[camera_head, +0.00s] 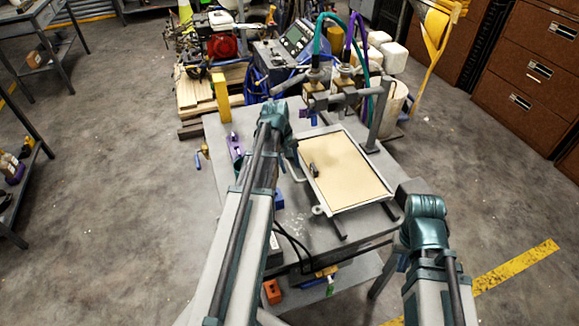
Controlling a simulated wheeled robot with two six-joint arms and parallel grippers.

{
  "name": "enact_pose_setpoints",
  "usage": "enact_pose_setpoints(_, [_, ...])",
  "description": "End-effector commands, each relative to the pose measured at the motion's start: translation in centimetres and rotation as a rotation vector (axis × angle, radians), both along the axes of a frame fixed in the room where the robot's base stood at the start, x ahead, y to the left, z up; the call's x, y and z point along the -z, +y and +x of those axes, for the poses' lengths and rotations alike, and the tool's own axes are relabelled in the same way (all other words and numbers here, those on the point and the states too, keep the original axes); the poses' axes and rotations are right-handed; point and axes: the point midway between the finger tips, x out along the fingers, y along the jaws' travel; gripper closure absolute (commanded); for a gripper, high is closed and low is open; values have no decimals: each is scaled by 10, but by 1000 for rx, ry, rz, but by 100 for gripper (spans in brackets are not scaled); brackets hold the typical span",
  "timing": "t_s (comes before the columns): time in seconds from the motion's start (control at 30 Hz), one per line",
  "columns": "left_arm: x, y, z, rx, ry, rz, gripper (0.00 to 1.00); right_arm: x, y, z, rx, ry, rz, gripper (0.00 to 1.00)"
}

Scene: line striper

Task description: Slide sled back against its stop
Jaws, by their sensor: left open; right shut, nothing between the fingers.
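The sled looks to be the flat tray (382,195) with a cream panel on the grey bench. It lies on dark rails that stick out at its front. A small dark piece (314,170) sits on the panel's left side. A bent light handle (297,179) is at the tray's left edge. My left gripper (290,146) is open near the tray's back left corner; its fingers are mostly hidden by my wrist, and I cannot tell whether it touches. My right gripper (411,188) is shut and empty, right of the tray. I cannot make out the stop.
A gantry with nozzles (318,100) and green and purple hoses stands over the tray's back end. A yellow post (220,97) rises at the bench's back left. Blue (280,199) and purple (234,145) parts lie left. Cables hang at the bench's front.

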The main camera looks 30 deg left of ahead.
Motion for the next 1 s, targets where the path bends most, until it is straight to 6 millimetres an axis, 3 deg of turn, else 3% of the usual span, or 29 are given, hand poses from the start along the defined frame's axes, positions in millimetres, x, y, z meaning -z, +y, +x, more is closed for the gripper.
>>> enact_pose_setpoints(0.07, [0,0,0,0,0,0,57,0,0,0,0,0,0,100])
enact_pose_setpoints(0.3, [0,0,0,0,0,0,100,0,0,0,0,0,0,100])
enact_pose_setpoints(1.0, [0,0,0,0,0,0,100,0,0,0,0,0,0,100])
